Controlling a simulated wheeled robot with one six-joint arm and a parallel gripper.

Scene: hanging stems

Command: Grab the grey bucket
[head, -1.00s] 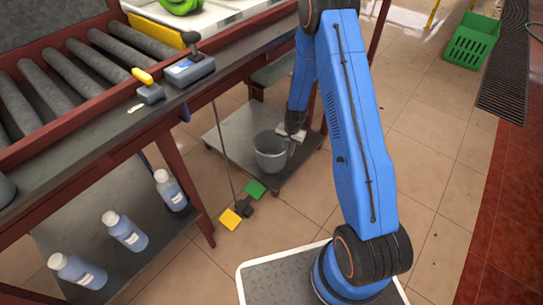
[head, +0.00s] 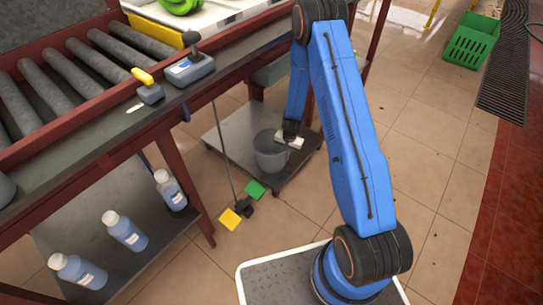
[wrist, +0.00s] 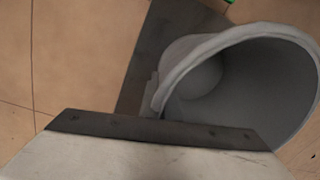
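The grey bucket (head: 271,160) stands upright on the low grey shelf under the table in the head view. My gripper (head: 289,138) is at the right part of its rim, partly in front of it or over it. In the wrist view the bucket (wrist: 245,85) is large and close, with its open mouth and thick rim showing. The pale gripper body with a dark edge fills the bottom of that view and covers part of the bucket. The fingers do not show clearly, so whether they are open or touch the rim cannot be told.
A rod leads to yellow and green pads (head: 231,219) left of the bucket. A table leg (head: 185,185) stands further left, with several bottles (head: 124,231) on a shelf. A green crate (head: 471,41) is at the far right.

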